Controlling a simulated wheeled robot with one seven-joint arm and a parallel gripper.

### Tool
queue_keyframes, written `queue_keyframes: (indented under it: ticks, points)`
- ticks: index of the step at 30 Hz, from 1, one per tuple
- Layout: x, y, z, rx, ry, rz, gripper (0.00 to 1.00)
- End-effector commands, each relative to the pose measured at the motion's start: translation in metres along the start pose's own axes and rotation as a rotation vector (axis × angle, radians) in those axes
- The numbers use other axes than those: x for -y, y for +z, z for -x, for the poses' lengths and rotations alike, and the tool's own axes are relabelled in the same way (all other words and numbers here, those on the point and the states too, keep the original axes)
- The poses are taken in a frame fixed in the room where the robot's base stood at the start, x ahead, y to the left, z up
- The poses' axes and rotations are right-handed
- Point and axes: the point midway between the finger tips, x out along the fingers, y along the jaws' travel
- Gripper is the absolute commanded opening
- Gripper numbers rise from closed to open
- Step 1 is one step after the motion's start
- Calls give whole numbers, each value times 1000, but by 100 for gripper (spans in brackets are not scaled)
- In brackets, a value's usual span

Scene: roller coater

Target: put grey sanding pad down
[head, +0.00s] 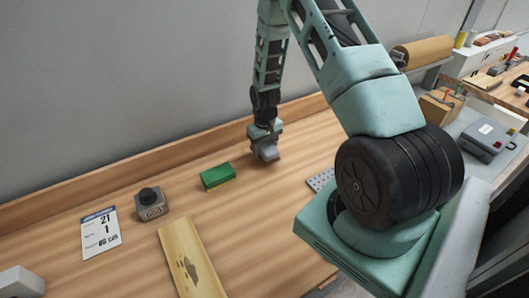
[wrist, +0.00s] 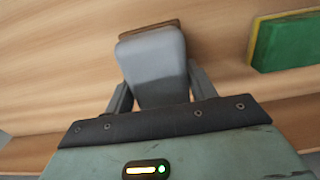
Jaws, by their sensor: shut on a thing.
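The grey sanding pad (wrist: 155,62) is between the two fingers of my gripper (wrist: 157,98) in the wrist view. A brown edge shows at the pad's far end. In the head view my gripper (head: 264,142) is at the back of the wooden workbench (head: 250,230), shut on the grey pad (head: 268,154), low over the bench top. I cannot tell whether the pad touches the wood.
A green and yellow sponge block (head: 217,177) lies left of my gripper; it also shows in the wrist view (wrist: 287,40). Farther left are a grey block with a black knob (head: 151,204), a paper card (head: 101,232) and a stained board (head: 188,262). A perforated grey plate (head: 320,180) lies to the right.

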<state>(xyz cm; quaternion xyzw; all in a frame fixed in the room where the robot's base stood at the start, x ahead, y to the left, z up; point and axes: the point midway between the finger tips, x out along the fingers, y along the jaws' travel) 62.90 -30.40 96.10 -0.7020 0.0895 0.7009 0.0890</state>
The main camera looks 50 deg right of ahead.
Motion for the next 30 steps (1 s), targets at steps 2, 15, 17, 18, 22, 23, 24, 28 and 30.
queue_keyframes:
  ticks: [2, 15, 17, 18, 22, 23, 24, 28, 30]
  points:
    - [0, 1, -10, 5, -1, 0, 27]
    - [0, 0, -28, 0, 0, 0, 27]
    - [0, 0, -30, 0, 0, 0, 27]
    - [0, 0, -31, 1, 0, 0, 27]
    - [0, 0, -36, 1, 0, 0, 27]
    - [0, 0, -35, 1, 0, 0, 61]
    - [0, 1, -34, 1, 0, 0, 72]
    - [2, 1, -35, 2, -3, 0, 78]
    - [3, 1, -36, 3, -4, 1, 78]
